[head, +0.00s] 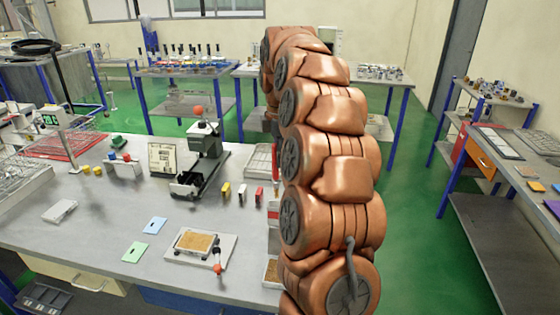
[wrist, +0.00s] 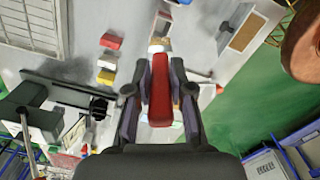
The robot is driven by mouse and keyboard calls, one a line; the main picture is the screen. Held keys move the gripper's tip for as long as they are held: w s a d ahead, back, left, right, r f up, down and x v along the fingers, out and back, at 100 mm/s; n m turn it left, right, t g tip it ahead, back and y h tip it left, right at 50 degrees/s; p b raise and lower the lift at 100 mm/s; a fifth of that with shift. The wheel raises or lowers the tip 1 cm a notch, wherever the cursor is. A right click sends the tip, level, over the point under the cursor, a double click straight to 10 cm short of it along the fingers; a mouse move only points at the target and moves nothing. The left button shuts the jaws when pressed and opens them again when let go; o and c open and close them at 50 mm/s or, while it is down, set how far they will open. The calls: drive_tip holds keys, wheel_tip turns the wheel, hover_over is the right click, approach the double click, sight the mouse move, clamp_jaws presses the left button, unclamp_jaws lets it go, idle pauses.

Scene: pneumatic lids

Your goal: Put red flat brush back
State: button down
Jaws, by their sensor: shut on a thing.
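In the wrist view, my gripper (wrist: 161,78) is shut on a long red piece (wrist: 160,92), which looks like the red flat brush. The red piece lies lengthwise between the two dark fingers, over the grey workbench (wrist: 200,45). What its far end touches, if anything, cannot be told. A yellow and white piece (wrist: 160,30) shows just beyond its tip. In the head view, my copper-coloured arm reaches over the bench's right end and hides the gripper and the brush.
Small red (head: 259,194), white (head: 242,193) and yellow (head: 226,190) blocks stand in a row. A dark press (head: 207,140) stands behind them. A white board with a brown panel (head: 194,243) lies near the front edge. Green floor (wrist: 255,90) lies beyond the bench.

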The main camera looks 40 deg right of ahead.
wheel_tip(320, 180, down, 2)
drive_tip(key=shift+f+p, duration=0.1)
drive_tip(key=shift+p, duration=0.25)
drive_tip(key=shift+f, duration=0.55)
drive_tip(key=c, duration=1)
unclamp_jaws()
wheel_tip(320, 180, up, 13)
drive_tip(key=shift+r+p, duration=0.15)
drive_tip(key=shift+p, duration=0.9)
